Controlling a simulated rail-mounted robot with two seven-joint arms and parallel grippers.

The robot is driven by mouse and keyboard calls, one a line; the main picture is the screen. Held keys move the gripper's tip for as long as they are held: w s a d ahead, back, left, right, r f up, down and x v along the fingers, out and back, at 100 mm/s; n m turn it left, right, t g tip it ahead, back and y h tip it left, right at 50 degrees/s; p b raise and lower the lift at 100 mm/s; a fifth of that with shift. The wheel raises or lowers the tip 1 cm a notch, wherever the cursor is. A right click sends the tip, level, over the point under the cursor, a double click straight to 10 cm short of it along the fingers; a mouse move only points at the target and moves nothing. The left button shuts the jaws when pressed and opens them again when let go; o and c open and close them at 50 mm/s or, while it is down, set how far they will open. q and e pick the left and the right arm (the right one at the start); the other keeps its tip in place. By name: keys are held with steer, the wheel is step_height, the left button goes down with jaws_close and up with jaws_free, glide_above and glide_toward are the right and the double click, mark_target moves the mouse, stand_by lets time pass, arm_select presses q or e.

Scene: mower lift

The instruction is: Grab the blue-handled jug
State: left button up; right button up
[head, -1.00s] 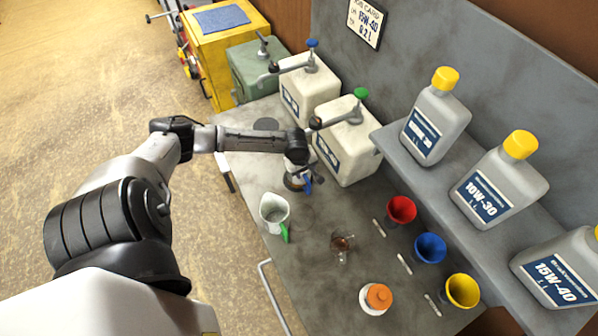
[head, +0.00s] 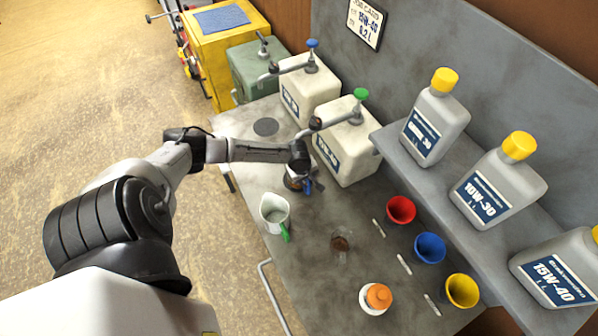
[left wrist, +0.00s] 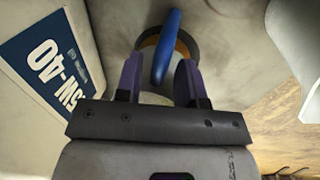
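The blue-handled jug (head: 290,184) stands on the grey bench in front of the white canisters, partly covered by my left gripper (head: 306,180) in the head view. In the left wrist view its blue handle (left wrist: 166,48) lies between the two purple fingers of my left gripper (left wrist: 160,78). The fingers are apart, with a gap showing on each side of the handle. The jug's round body shows behind the handle, with a brownish-yellow band; the rest is hidden. My right gripper is not in view.
A green-handled jug (head: 274,212) stands nearby. White canisters with a blue-knobbed pump (head: 308,90) and a green-knobbed pump (head: 346,150) stand close behind. Red (head: 401,209), blue (head: 430,248) and yellow (head: 462,290) funnels and an orange-capped container (head: 376,298) are at the right.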

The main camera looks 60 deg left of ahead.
arm_select(q)
jaws_close()
stand_by(0.6)
